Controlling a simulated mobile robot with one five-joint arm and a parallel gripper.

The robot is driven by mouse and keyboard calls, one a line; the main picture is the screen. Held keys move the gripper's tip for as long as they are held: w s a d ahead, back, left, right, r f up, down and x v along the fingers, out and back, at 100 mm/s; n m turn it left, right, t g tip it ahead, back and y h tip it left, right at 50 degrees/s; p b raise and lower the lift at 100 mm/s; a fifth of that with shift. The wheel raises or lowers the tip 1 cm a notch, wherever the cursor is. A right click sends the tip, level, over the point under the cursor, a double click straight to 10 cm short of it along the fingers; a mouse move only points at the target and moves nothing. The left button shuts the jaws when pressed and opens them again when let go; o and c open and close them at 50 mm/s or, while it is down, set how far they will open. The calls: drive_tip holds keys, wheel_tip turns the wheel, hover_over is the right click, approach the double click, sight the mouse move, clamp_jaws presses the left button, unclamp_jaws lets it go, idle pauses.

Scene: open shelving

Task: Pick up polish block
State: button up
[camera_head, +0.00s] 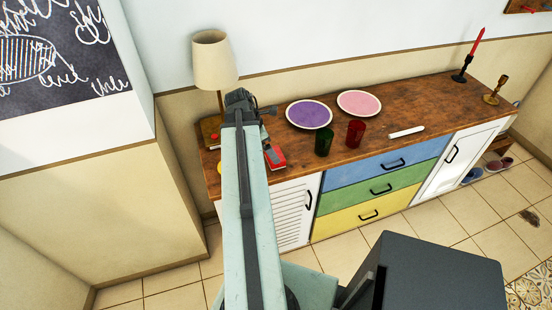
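A small red block with a pale patch (276,156) lies near the front left edge of the wooden sideboard top (365,116). It appears to be the polish block, though no label can be read. My arm rises in front of it and may hide part of its left side. My gripper (262,107) is at the arm's far end, in the picture above and left of the block and apart from it. Its fingers are too small and dark to tell whether they are open or shut.
A lamp (214,62) stands behind my gripper. A purple plate (309,114), pink plate (358,103), green cup (323,142) and red cup (355,133) stand right of the block. A white bar (406,132) and candlesticks (462,70) are farther right.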

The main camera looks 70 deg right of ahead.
drive_tip(key=b+x, duration=0.5)
drive_tip(key=shift+s+a+f, duration=0.1)
drive_tip(key=shift+f, duration=0.1)
drive_tip(key=shift+r, duration=0.2)
drive_tip(key=c, duration=1.4)
wheel_tip(320, 180, up, 10)
drive_tip(key=p, duration=1)
drive_tip(key=shift+p, duration=0.3)
